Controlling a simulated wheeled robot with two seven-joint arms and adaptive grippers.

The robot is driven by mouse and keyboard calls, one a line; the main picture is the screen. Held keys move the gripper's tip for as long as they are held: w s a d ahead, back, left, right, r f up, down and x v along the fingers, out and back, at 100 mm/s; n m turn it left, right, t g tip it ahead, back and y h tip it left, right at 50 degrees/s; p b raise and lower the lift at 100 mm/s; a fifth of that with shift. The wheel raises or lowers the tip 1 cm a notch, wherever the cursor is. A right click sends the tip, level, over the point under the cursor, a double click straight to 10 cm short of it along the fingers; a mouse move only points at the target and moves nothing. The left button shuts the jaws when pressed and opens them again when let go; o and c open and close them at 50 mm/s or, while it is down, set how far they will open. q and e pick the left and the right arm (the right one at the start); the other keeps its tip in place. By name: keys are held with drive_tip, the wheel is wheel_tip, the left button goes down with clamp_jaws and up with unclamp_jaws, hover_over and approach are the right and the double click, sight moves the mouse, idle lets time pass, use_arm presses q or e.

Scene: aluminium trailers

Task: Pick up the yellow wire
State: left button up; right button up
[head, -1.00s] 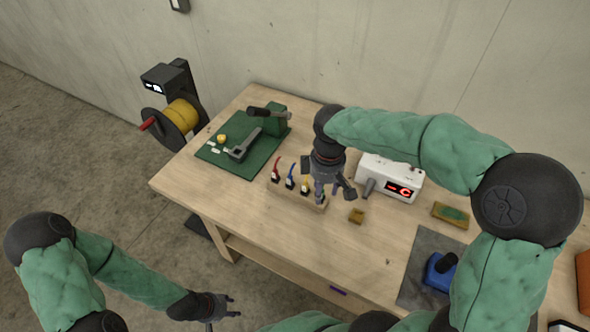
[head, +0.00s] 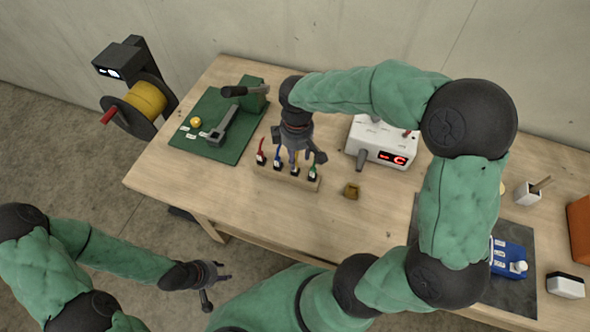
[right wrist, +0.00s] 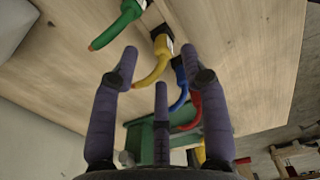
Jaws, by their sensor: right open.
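The yellow wire (head: 295,166) stands in a wooden rack (head: 290,178) between a blue wire (head: 278,160) and a green wire (head: 312,171). A red wire (head: 261,154) is at the left end. My right gripper (head: 294,150) is open, pointing down over the yellow wire. In the right wrist view, the yellow wire (right wrist: 161,55) curves in among the spread fingertips of my right gripper (right wrist: 158,70), and I see no finger closed on it. My left gripper (head: 218,278) is empty, its fingers apart, off the table's front edge.
A green mat (head: 230,152) with a tool lies left. A yellow spool (head: 147,100) stands beyond the table. A dark mat (head: 518,290) holds a blue item (head: 508,258).

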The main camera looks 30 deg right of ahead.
drive_tip(key=f, duration=0.2)
drive_tip(key=f+b, duration=0.1)
drive_tip(key=f, duration=0.1)
drive_tip(key=shift+w+a+f, duration=0.1)
drive_tip(key=shift+a+f, duration=0.1)
drive_tip(key=shift+f, duration=0.15)
clamp_jaws()
